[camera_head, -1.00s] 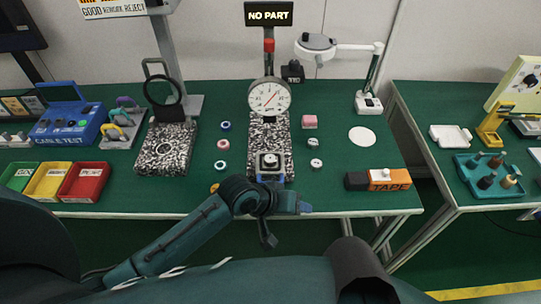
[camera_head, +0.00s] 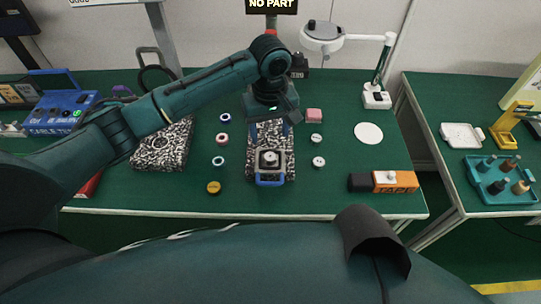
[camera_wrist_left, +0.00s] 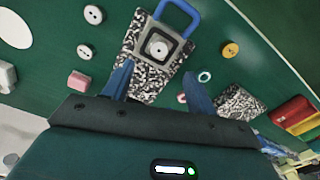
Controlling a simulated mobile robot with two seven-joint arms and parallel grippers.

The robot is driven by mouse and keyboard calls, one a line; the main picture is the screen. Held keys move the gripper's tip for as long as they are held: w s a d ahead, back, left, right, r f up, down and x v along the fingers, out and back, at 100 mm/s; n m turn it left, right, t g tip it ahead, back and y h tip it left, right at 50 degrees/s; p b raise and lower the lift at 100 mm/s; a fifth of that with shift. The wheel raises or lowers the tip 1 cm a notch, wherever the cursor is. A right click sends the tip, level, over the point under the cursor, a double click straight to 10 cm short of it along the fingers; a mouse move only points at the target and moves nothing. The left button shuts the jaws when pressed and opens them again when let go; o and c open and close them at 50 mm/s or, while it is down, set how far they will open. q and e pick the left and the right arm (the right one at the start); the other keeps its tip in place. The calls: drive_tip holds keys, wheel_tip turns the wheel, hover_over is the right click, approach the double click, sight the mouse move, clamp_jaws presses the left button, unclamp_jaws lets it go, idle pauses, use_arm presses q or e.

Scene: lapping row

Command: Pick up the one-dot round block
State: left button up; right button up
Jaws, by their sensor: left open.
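Small round light blocks stand on the green bench: one (camera_head: 319,161) nearer me and one (camera_head: 316,138) farther back. They also show in the left wrist view, as the near block (camera_wrist_left: 94,14) and the far block (camera_wrist_left: 84,51). Another pale round piece (camera_wrist_left: 159,48) with a dark centre sits in a square grey holder with a blue handle. A yellow round block (camera_head: 214,187) lies left of the holder. I cannot count the dots surely. My left gripper (camera_wrist_left: 158,70) is open and empty above the speckled plate, behind the holder. My right gripper is out of view.
The speckled plate (camera_head: 257,171) carries the holder. A pink block (camera_head: 314,115) and ring-topped pieces (camera_head: 219,161) stand beside it. My left arm hides the dial gauge.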

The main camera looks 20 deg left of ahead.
sight(270, 156)
use_arm(q)
wheel_tip(270, 156, down, 9)
drive_tip(key=shift+w, duration=0.1)
idle(0.4)
drive_tip(key=shift+c, duration=0.3)
drive_tip(key=c, duration=1)
drive_tip(key=shift+c, duration=0.4)
drive_tip(key=shift+r, duration=0.1)
wheel_tip(270, 156, up, 10)
